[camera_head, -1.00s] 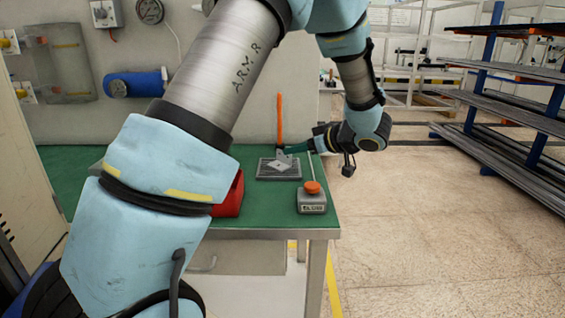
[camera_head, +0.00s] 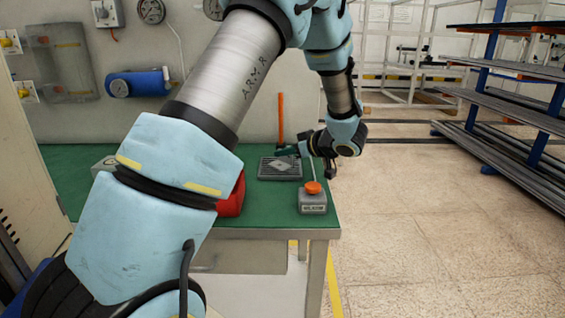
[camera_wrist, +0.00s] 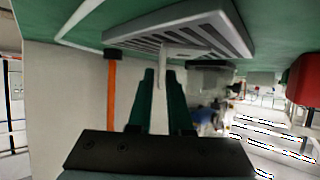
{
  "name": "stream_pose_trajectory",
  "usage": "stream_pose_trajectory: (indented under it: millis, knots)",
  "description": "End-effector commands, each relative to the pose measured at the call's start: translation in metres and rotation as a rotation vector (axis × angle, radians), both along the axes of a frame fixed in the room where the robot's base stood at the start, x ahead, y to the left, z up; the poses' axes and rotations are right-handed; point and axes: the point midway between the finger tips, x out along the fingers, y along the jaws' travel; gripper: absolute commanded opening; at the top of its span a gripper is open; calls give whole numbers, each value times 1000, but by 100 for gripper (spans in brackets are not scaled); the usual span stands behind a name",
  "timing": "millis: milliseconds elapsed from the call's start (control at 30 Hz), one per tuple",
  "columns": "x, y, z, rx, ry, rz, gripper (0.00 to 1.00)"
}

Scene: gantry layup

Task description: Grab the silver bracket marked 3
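My gripper (camera_head: 288,151) is low over the grey slotted tray (camera_head: 269,174) on the green bench, its green fingers pointing left. In the wrist view the two green fingers (camera_wrist: 161,95) stand side by side with a narrow gap. A thin pale strip (camera_wrist: 163,57), probably the silver bracket seen edge-on, shows at the gap and in front of the slotted tray (camera_wrist: 232,30). I cannot tell whether the fingers press on it. No number 3 is readable.
A grey box with an orange knob (camera_head: 313,188) and a thin upright rod stands right of the tray. A red object (camera_head: 232,198) is to the left, partly behind my arm. An orange upright bar (camera_head: 280,118) stands behind the tray. Open floor lies to the right.

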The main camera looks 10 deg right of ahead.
Motion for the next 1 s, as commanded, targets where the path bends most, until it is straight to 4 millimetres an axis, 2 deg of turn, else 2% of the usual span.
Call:
stream_pose_trajectory:
  millis: [33, 133, 800, 1000]
  knots:
    - [0, 0, 0, 0, 0, 0, 11]
    - [0, 0, 0, 0, 0, 0, 0]
    - [0, 0, 1, 0, 0, 0, 0]
    - [0, 0, 12, -1, -1, 1, 0]
